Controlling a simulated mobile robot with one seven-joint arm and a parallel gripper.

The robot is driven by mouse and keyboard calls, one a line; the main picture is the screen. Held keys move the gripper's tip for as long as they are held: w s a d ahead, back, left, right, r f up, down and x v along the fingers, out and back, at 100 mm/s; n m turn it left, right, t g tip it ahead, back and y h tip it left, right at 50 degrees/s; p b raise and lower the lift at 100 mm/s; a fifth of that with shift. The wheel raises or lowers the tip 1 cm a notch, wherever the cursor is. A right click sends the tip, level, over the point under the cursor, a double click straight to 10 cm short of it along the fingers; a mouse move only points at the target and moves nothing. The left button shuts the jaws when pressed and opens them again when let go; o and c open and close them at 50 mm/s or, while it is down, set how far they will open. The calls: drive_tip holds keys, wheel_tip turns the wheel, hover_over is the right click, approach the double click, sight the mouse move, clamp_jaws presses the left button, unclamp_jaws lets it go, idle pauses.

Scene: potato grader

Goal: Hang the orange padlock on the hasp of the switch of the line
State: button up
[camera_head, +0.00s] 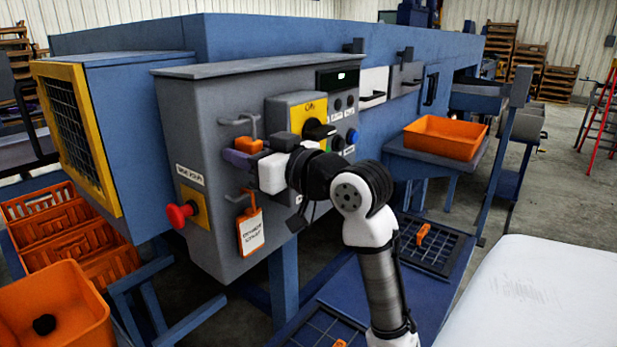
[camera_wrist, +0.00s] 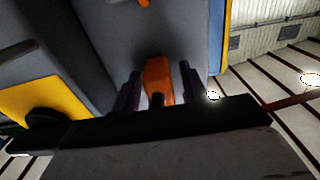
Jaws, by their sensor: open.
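The orange padlock (camera_head: 248,145) is at the front of the grey cabinet, just below a grey bent bar (camera_head: 245,122). I cannot tell whether its shackle is around that bar. My gripper (camera_head: 243,158) has its dark purple fingers at the padlock. In the wrist view, the padlock (camera_wrist: 158,78) sits between the open fingers of my gripper (camera_wrist: 160,90), with gaps on both sides. The switch (camera_head: 318,130) is a black handle on a yellow plate (camera_head: 307,108), right of the padlock; my wrist partly covers this area, and I cannot make out a separate hasp.
A red emergency button (camera_head: 180,214) sticks out at the cabinet's lower left. An orange and white tag (camera_head: 251,234) hangs from a lower grey bar (camera_head: 238,196). An orange tray (camera_head: 445,137) stands right of my arm. Orange crates (camera_head: 60,305) are at lower left.

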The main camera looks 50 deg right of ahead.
drive_tip(key=c, duration=0.9)
drive_tip(key=shift+r+p, duration=0.75)
drive_tip(key=shift+r, duration=0.35)
drive_tip(key=shift+s, duration=0.1)
drive_tip(key=s+b, duration=0.1)
drive_tip(key=s, duration=0.7)
drive_tip(key=shift+s+d, duration=0.35)
drive_tip(key=shift+s, duration=0.05)
